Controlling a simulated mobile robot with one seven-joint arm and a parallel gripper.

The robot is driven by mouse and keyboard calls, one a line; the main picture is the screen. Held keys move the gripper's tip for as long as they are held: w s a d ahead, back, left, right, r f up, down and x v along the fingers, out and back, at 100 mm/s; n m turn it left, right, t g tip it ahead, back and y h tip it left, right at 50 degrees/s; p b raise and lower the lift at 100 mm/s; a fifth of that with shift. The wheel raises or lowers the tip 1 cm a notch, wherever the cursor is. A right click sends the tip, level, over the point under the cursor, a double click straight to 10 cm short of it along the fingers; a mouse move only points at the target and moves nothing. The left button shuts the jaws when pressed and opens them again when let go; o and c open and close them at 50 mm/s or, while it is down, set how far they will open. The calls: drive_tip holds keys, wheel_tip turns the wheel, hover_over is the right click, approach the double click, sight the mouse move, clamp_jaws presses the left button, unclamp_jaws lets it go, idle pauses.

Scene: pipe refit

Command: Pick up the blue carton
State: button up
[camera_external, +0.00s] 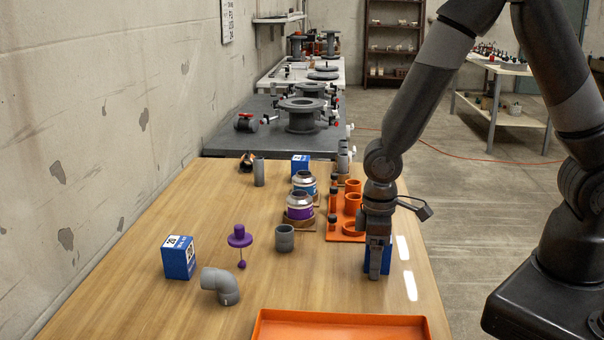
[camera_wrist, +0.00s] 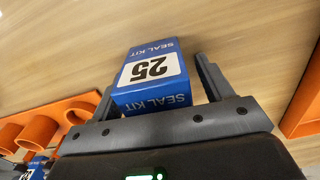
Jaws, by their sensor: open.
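A blue carton (camera_wrist: 152,72) with a white label reading "25" and "SEAL KIT" stands between the two fingers of my gripper (camera_wrist: 157,74) in the wrist view. The fingers are open, one on each side of it, and no firm contact shows. In the external view my gripper (camera_external: 377,262) points down at the right side of the wooden table and partly hides this blue carton (camera_external: 387,260). A second blue carton (camera_external: 179,262) stands at the left of the table. A third blue carton (camera_external: 300,163) stands farther back.
An orange rack (camera_external: 345,236) with cups is just behind and left of my gripper. An orange tray (camera_external: 340,328) lies at the front edge. A grey elbow (camera_external: 221,286), grey coupling (camera_external: 285,238) and purple part (camera_external: 239,238) stand to the left. The table's right edge is close.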

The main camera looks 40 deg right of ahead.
drive_tip(key=c, duration=1.1)
drive_tip(key=shift+r, duration=0.15)
